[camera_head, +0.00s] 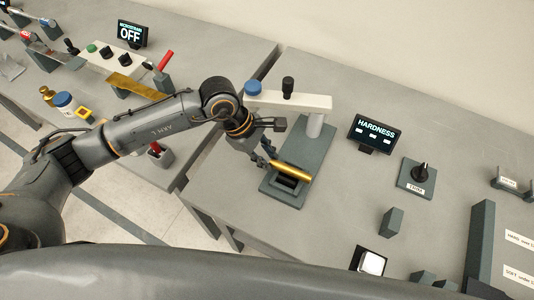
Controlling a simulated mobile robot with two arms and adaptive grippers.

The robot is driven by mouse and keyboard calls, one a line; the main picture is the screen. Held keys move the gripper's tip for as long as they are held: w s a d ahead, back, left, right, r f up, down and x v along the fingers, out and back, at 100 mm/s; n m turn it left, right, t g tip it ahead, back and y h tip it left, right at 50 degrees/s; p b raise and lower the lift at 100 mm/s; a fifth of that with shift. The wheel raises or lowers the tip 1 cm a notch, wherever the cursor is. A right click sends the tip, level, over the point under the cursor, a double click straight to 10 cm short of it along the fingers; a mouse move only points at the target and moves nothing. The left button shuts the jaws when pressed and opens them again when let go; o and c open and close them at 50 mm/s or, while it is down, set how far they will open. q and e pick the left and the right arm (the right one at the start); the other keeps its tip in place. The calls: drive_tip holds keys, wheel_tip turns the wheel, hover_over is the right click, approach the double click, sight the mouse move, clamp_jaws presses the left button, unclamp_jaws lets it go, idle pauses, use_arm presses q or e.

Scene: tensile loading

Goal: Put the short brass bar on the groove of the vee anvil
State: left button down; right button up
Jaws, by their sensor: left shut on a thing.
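The short brass bar (292,172) is held level over the vee anvil (286,187), a dark block on the grey base of the hardness tester. The bar covers the far part of the anvil, so the groove is partly hidden. I cannot tell whether the bar touches the groove. My left gripper (270,160) is shut on the bar's left end, coming in from the left beneath the tester's white beam. My right gripper is not in view.
The white beam (305,102) with a black knob and its column (315,125) stand close behind the bar. A HARDNESS display (370,133) and a dial box (417,177) are to the right. Other tools crowd the left table. A gap separates the tables.

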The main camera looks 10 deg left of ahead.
use_arm(q)
drive_tip(key=shift+f, duration=0.5)
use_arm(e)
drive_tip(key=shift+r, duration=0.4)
use_arm(q)
drive_tip(key=shift+f, duration=0.1)
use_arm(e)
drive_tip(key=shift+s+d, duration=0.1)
use_arm(q)
drive_tip(key=shift+f, duration=0.1)
drive_tip(key=c, duration=1.2)
unclamp_jaws()
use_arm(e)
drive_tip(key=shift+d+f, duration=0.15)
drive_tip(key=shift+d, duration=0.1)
use_arm(q)
drive_tip(key=shift+o, duration=0.2)
